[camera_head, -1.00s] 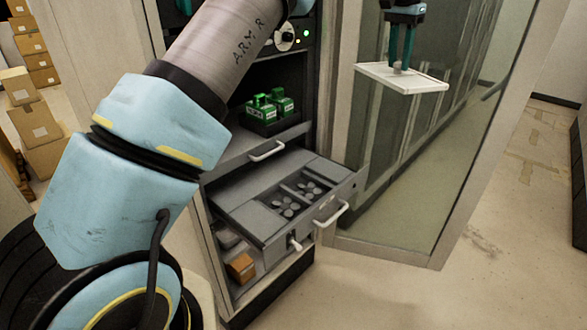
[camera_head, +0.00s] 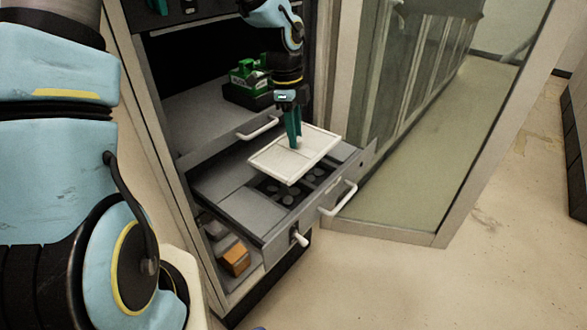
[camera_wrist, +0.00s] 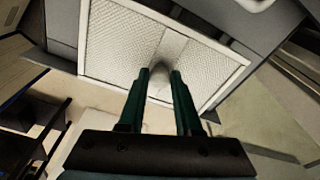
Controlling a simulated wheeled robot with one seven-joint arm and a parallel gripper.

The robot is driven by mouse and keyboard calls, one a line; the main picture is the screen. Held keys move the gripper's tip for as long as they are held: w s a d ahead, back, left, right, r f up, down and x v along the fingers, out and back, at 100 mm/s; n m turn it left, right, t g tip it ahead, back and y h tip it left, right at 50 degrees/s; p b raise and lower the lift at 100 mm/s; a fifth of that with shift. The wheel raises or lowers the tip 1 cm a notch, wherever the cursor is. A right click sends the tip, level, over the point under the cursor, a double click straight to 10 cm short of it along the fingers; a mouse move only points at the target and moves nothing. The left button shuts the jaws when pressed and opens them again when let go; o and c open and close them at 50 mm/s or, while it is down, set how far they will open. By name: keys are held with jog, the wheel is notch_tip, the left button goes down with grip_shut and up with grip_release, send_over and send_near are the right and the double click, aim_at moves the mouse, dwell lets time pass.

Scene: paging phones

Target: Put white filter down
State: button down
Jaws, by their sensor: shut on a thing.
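The white filter (camera_head: 278,163) is a flat, pale rectangular panel with a raised rim. In the head view it appears over the open grey drawer (camera_head: 268,225) and covers part of its inside; whether it touches the drawer I cannot tell. My gripper (camera_head: 294,143) points down from above and is shut on the small knob at the filter's middle. In the wrist view the two green fingers (camera_wrist: 160,75) close around that grey knob, and the filter's textured face (camera_wrist: 125,42) spreads out beyond them.
The drawer's compartments hold several dark round pieces (camera_head: 285,197). Its white handle (camera_head: 338,198) sticks out at the front. A shelf above holds a green item (camera_head: 250,76). An orange box (camera_head: 236,259) sits below. An open glass door (camera_head: 430,120) stands at the right.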

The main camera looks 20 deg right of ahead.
aim_at(295, 161)
notch_tip(295, 161, down, 8)
jog(key=shift+f+p, duration=0.2)
jog(key=shift+p, duration=0.3)
jog(key=shift+f, duration=0.2)
jog(key=c, duration=0.6)
grip_release()
jog(key=shift+r, duration=0.1)
jog(key=r, duration=0.4)
jog(key=r+b, duration=0.1)
jog(key=r, duration=0.3)
jog(key=w+a+r, duration=0.1)
jog(key=r, duration=0.3)
jog(key=shift+b, duration=0.3)
